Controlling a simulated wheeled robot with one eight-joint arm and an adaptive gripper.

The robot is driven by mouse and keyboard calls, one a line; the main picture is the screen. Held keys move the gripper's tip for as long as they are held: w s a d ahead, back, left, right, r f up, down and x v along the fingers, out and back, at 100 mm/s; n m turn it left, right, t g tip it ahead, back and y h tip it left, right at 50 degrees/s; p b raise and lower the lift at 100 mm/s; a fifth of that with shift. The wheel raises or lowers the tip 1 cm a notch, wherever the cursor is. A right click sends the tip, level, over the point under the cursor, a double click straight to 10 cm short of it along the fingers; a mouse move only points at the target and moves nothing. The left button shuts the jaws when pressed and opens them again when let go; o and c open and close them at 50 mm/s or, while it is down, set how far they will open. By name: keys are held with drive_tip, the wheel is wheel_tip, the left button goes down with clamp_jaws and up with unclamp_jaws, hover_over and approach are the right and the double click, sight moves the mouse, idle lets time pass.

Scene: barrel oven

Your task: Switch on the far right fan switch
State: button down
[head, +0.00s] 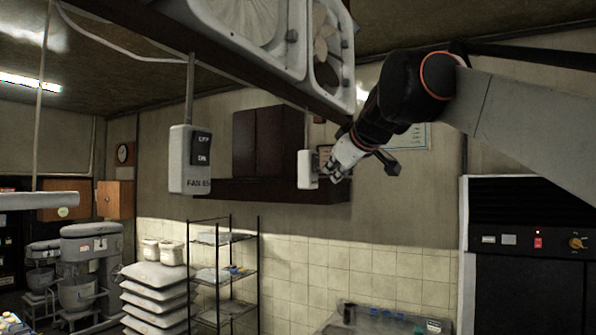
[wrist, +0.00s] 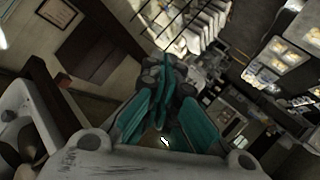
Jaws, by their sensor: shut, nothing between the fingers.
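A white fan switch box (head: 307,170) hangs at the middle of the head view, the rightmost of two seen there. Its rocker is on its right side, mostly hidden by my gripper (head: 332,169), so its setting cannot be read. My gripper is at the right side of this box; whether it touches cannot be told. In the wrist view my gripper (wrist: 172,85) shows teal fingers drawn together with nothing between them. The switch box cannot be made out in the wrist view.
Fans (head: 327,45) are mounted on a dark beam (head: 262,72) above. A dark wall cabinet (head: 267,140) is behind. A wire rack (head: 222,270) and stacked sacks (head: 156,290) stand below.

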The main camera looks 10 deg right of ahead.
drive_tip(key=shift+w+a, duration=0.1)
drive_tip(key=shift+a, duration=0.05)
drive_tip(key=shift+w+a, duration=0.15)
drive_tip(key=shift+a, duration=0.05)
idle(0.3)
drive_tip(key=shift+w+a+f+p, duration=0.1)
drive_tip(key=shift+w+a+p, duration=0.1)
drive_tip(key=shift+a+p, duration=0.1)
idle(0.8)
drive_tip(key=shift+s+d, duration=0.1)
drive_tip(key=shift+d, duration=0.1)
drive_tip(key=shift+s+d, duration=0.4)
drive_tip(key=shift+d, duration=0.1)
drive_tip(key=s+d, duration=0.1)
drive_tip(key=d, duration=0.1)
drive_tip(key=s+d, duration=0.2)
drive_tip(key=shift+r+p, duration=0.35)
drive_tip(key=shift+r, duration=0.05)
idle(0.5)
